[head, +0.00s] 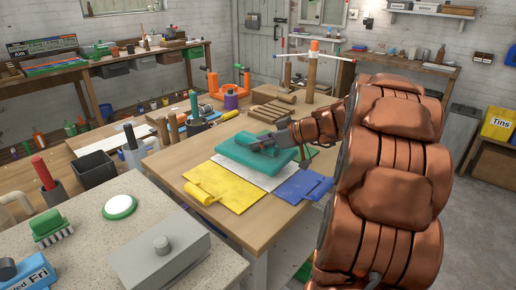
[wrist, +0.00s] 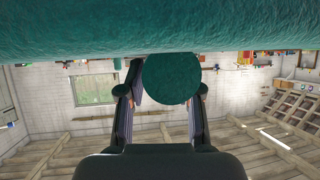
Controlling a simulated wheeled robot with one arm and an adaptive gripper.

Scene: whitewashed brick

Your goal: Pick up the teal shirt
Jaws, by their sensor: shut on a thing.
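The teal shirt (head: 262,165) is a thick folded bundle with a rolled part on top. It is over a white sheet (head: 232,177) on the wooden table; I cannot tell whether it touches the sheet. My gripper (head: 266,147) is at the rolled part and shut on it. In the wrist view, the shirt (wrist: 150,30) fills the top of the picture, and its round rolled end (wrist: 171,79) sits between the two fingers of my gripper (wrist: 165,92).
A yellow cloth (head: 231,198) lies at the table's front left and a blue cloth (head: 299,187) at its right. A purple spool (head: 231,102), orange clamps (head: 213,82) and wooden slats (head: 272,111) are behind. A speckled worktop (head: 80,255) with a grey box (head: 165,252) is in front.

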